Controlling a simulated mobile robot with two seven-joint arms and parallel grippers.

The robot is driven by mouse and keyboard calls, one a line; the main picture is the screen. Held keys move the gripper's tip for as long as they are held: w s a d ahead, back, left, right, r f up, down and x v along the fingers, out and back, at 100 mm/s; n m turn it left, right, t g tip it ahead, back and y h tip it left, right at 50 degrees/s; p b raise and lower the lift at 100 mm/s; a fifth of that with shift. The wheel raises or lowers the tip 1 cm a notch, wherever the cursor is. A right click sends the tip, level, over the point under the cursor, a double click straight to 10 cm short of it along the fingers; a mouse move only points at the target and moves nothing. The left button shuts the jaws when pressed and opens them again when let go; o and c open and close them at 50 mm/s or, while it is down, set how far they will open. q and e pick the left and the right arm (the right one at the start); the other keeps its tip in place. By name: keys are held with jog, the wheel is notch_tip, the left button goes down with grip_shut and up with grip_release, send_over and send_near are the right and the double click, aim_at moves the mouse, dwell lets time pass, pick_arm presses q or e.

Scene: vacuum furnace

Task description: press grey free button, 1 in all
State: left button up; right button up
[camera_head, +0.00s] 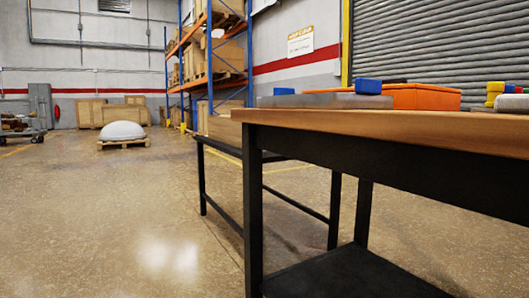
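I cannot make out a grey button in the head view. Neither of my grippers is in view.
A wooden-topped workbench (400,122) with black legs fills the right. On it lie a grey slab (325,101), an orange case (425,96), a blue block (368,86) and several coloured pieces. Open floor (110,220) lies left; a pallet with a white dome (122,131) stands far back.

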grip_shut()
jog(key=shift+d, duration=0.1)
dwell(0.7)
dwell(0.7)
